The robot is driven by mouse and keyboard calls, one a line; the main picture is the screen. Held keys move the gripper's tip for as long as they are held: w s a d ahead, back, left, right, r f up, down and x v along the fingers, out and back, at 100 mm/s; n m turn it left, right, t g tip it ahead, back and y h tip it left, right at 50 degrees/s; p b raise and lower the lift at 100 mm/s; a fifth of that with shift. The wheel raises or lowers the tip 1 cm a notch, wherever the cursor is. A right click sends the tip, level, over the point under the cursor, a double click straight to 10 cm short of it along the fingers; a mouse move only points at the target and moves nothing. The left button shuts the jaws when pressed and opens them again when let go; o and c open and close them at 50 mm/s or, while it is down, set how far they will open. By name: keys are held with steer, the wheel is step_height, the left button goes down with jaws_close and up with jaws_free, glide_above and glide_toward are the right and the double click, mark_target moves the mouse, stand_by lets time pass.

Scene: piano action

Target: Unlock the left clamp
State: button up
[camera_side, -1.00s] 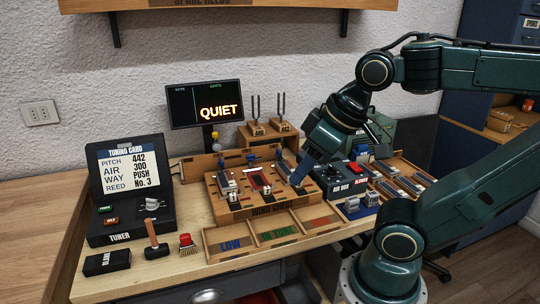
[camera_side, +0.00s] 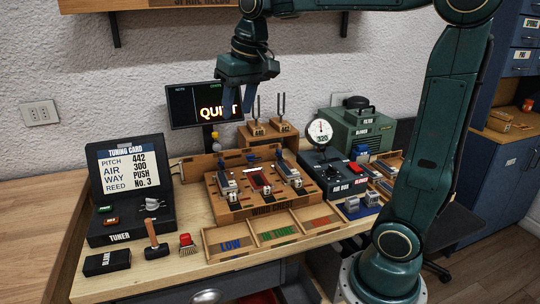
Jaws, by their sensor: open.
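My gripper (camera_side: 262,97) is open and empty, pointing down, high above the back of the bench and in front of the monitor. It is well above the wind chest and touches nothing. The wooden wind chest (camera_side: 262,209) stands in the middle of the bench with three reed units in a row. The left unit (camera_side: 227,186) has a metal plate, with a dark blue clamp knob (camera_side: 221,162) behind it. The middle unit (camera_side: 260,182) is red, and the right unit (camera_side: 290,174) is metal. The clamps are too small to tell locked from unlocked.
A tray with LOW and IN TUNE bins (camera_side: 232,244) lies in front of the chest. Tuning forks (camera_side: 257,127) stand behind it. The air box (camera_side: 335,177) with a gauge (camera_side: 320,132) is at right. A tuner (camera_side: 126,190), hammer (camera_side: 153,240) and red brush (camera_side: 187,243) are at left.

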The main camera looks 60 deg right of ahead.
steer(key=w+d+f+m+g, duration=0.25)
steer(key=w+d, duration=0.55)
steer(key=w, duration=0.4)
steer(key=m, duration=0.3)
glide_above(221, 161)
step_height(221, 161, down, 10)
steer(key=shift+g+y, duration=0.3)
steer(key=shift+g, duration=0.05)
steer(key=shift+s, duration=0.1)
step_height(221, 161, down, 14)
steer(key=shift+r, duration=0.15)
steer(key=shift+c, duration=0.4)
jaws_close()
